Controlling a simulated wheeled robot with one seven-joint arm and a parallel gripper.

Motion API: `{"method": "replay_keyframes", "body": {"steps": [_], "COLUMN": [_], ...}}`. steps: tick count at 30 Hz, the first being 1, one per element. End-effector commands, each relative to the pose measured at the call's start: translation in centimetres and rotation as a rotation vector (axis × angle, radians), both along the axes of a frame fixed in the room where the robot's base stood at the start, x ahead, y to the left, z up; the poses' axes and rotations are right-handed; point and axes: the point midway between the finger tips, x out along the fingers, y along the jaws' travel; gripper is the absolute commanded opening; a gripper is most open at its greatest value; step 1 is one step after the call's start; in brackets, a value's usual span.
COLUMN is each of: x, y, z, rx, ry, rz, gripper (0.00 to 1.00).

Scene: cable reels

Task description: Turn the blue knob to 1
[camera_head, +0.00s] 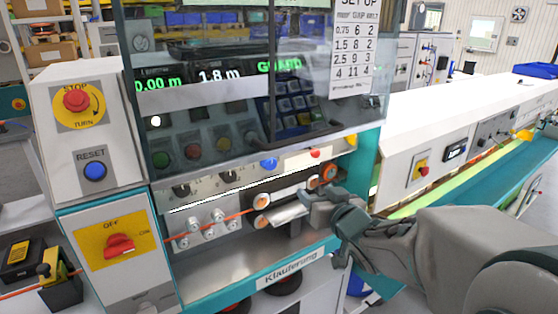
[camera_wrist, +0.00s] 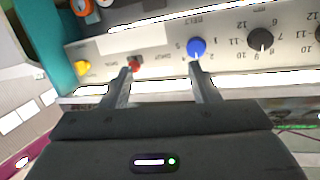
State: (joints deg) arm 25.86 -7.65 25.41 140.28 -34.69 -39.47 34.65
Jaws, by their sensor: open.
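The blue knob (camera_head: 268,163) sits on the pale control strip below the machine's clear guard. It also shows in the wrist view (camera_wrist: 197,47), where the panel appears upside down, with small printed numbers around it. I cannot read which number the knob points to. My gripper (camera_wrist: 160,68) is open and empty. In the wrist view its right finger ends just below the blue knob and its left finger ends by a red button (camera_wrist: 135,63). The knob is not between the fingers. In the head view my gripper (camera_head: 312,203) is in front of the rollers, below and right of the knob.
Black knobs (camera_wrist: 261,40) stand beside the blue one, and a yellow button (camera_wrist: 83,67) at the strip's other end. The clear guard (camera_head: 250,80) hangs above the strip. Orange-ended rollers (camera_head: 262,200) and an orange cable (camera_head: 225,217) lie below it.

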Motion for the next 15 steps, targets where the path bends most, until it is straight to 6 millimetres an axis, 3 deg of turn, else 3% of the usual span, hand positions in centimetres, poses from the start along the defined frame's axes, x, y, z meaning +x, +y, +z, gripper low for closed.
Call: {"method": "replay_keyframes", "body": {"steps": [6,11,15], "x": [0.0,0.1,1.3], "y": [2.7,3.5,4.3], "z": [0.8,1.2,1.2], "rx": [0.139,0.172,0.174], "ry": [-0.088,-0.106,-0.108], "rz": [0.158,0.195,0.198], "gripper": [0.55,0.55,0.55]}}
